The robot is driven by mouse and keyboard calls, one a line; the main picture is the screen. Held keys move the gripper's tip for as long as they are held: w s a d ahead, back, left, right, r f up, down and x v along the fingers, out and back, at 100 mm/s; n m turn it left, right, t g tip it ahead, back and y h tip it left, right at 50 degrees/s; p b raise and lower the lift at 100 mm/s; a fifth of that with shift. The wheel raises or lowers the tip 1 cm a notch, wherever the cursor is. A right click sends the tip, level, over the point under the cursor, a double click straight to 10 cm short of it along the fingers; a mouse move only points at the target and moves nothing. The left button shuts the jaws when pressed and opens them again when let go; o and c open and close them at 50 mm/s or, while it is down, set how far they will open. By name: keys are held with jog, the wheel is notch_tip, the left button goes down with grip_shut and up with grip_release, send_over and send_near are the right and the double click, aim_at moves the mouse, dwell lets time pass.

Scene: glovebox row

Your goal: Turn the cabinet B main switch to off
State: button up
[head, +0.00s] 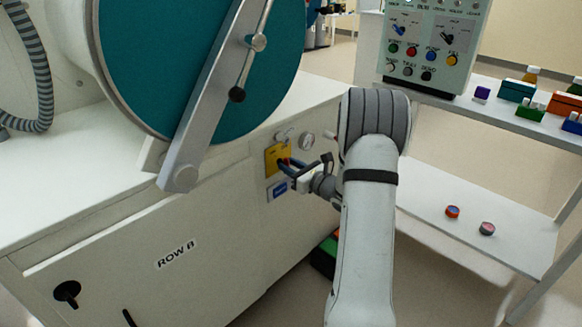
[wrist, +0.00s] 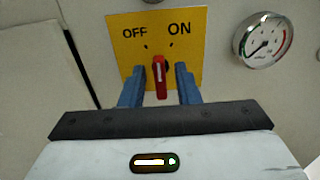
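The main switch is a red handle (wrist: 160,76) on a yellow plate (wrist: 190,22) marked OFF at left and ON at right. The handle stands nearly upright in the wrist view; I cannot tell clearly which mark it points to. My gripper (wrist: 159,84) is open, with one blue finger on each side of the handle and a gap visible on both sides.
A round gauge (wrist: 262,42) sits right of the plate. A blue label (head: 278,191) is below it. A large teal round door (head: 200,60) with a metal bar is at upper left. A shelf (head: 430,205) with two small round items stands at right.

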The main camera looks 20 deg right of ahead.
grip_shut()
jog(key=shift+f+b, duration=0.1)
jog(key=shift+b, duration=0.25)
jog(key=n+b, duration=0.6)
jog(key=b, duration=0.1)
jog(key=shift+s+a, duration=0.1)
jog(key=shift+a, duration=0.15)
dwell(0.4)
jog(key=shift+o, duration=0.6)
grip_release()
jog(key=shift+d, duration=0.1)
